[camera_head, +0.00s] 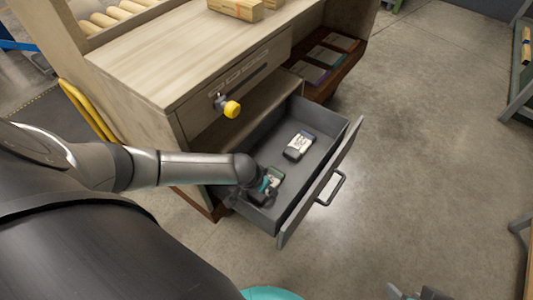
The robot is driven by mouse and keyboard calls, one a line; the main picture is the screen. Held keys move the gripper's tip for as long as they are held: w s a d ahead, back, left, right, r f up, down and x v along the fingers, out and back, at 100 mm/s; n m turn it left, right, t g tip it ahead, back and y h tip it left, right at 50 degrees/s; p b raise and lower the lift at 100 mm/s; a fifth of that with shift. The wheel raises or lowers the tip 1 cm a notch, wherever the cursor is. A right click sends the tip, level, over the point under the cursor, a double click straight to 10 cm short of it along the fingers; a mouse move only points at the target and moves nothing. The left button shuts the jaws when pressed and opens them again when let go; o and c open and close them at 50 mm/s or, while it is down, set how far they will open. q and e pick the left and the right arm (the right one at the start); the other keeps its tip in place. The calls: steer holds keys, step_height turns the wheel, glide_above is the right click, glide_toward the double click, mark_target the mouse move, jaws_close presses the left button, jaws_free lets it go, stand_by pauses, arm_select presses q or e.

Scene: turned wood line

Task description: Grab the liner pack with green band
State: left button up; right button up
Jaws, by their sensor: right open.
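The open grey drawer (312,180) holds two small packs. A pack with a green edge (277,173), which looks like the green-banded liner pack, lies at its near left end, partly hidden by my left gripper. A white and dark pack (299,145) lies farther back, apart from it. My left gripper (264,190) is down in the drawer at the green-edged pack. My wrist hides most of its fingers, so I cannot tell whether they grip it. My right gripper (408,294) is open at the bottom edge, away from the drawer, and is cut off by the frame.
The drawer extends from a wooden bench (160,65), with its handle (332,188) facing right. A yellow knob (232,109) sticks out above the drawer. Wooden blocks (236,9) lie on the bench top.

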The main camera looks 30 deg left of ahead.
arm_select(q)
steer(key=c, duration=1)
steer(key=shift+c, duration=0.3)
steer(key=shift+r, duration=0.15)
